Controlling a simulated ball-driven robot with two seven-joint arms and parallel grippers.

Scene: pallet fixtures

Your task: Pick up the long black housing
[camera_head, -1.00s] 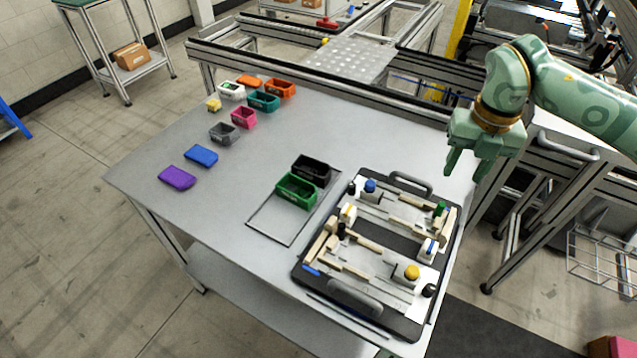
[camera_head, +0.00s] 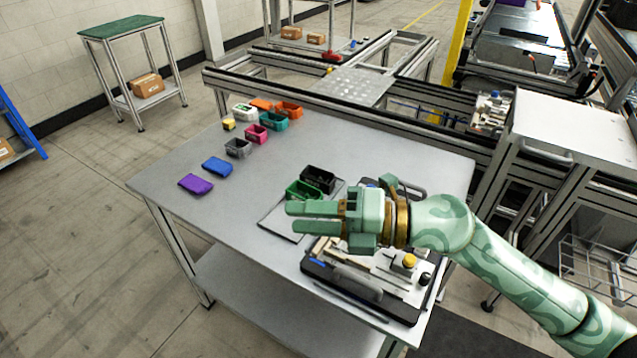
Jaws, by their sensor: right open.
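The long black housing (camera_head: 318,179) sits on the table at the back of a thin grey plate (camera_head: 277,222), an open box shape. A green housing (camera_head: 300,189) stands right beside it, partly covered by my gripper. My right gripper (camera_head: 290,218) is open and empty, its two fingers pointing left. My left gripper is not in view.
The pallet fixture (camera_head: 347,284) with clamps and knobs lies under my right arm. Purple (camera_head: 195,184), blue (camera_head: 217,167), grey (camera_head: 238,148), pink (camera_head: 256,134), teal (camera_head: 274,121) and orange (camera_head: 289,109) parts stand along the left. The table's middle (camera_head: 275,170) is clear.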

